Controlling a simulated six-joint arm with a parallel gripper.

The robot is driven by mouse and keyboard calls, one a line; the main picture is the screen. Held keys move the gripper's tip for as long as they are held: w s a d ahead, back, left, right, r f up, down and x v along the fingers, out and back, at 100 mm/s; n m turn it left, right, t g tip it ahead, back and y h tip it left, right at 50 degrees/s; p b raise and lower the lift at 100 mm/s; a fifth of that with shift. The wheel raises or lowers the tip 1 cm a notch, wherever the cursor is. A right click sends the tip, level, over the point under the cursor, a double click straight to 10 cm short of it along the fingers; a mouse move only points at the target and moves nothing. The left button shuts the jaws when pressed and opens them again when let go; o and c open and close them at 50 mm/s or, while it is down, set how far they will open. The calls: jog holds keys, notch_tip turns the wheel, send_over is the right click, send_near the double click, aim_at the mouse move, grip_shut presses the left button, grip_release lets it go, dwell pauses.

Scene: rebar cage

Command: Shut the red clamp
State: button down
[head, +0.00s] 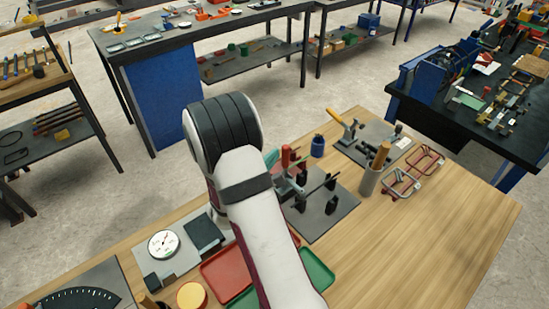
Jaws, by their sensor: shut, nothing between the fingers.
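The red clamp (286,156) stands on a dark plate (335,205) on the wooden bench, just right of my arm's end. Its red handle points roughly upright; its lower parts are crowded and partly hidden by my arm.
Black posts with a rod stand on the same plate. A yellow-handled clamp (341,123) is behind, with a blue cup (318,146) beside it. A holder with a wooden handle (371,179) and red C-clamps (400,184) are to the right. The front right bench is clear.

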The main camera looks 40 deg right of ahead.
jog(key=a+m+y, duration=0.1)
jog(key=a, duration=0.3)
jog(key=a+m+t+y, duration=0.1)
jog(key=a+m+y, duration=0.1)
jog(key=a, duration=0.3)
jog(key=w+a+m+y, duration=0.1)
jog(key=a+y, duration=0.1)
jog(key=a, duration=0.3)
jog(key=shift+w+a+r, duration=0.1)
jog(key=shift+a+r, duration=0.15)
jog(key=shift+r, duration=0.1)
jog(key=s+a+r+m+g+y, duration=0.1)
jog(key=s+a+r+m+y, duration=0.15)
jog(key=s+a+y, duration=0.35)
jog(key=s+a+r+m+y, duration=0.2)
jog(key=a+m+y, duration=0.15)
jog(key=a, duration=0.55)
jog(key=s+r+m+g, duration=0.2)
jog(key=s+m+g, duration=0.4)
jog(key=s, duration=1.4)
jog(key=shift+s+d+r+g+y, duration=0.15)
jog(key=shift+s+d+g+y, duration=0.25)
jog(key=shift+g, duration=0.2)
